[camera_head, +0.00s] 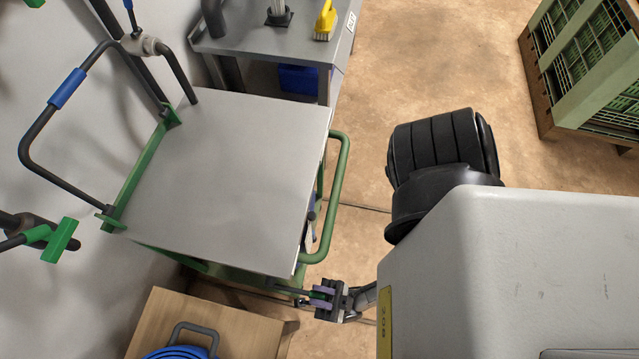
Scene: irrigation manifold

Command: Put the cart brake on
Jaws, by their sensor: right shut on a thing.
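The cart has a grey flat top (220,180), a green frame and a green tube handle (341,190) on its right side. My right gripper (321,298) is low at the cart's near right corner, beside and below the top's edge. Its purple-padded fingers are shut on a small lever (300,292) at that corner, which looks like the cart brake. The fingers cover the lever's end, and the cart top hides the lower frame and wheels, so the lever's exact angle cannot be told. My left gripper is not in view.
A wooden box (215,322) with a blue coil stands just below the cart. A grey table (275,42) with a yellow brush (325,20) is behind it. Dark pipes with a green handle (60,240) are at the left wall. Green crates (590,70) stand far right.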

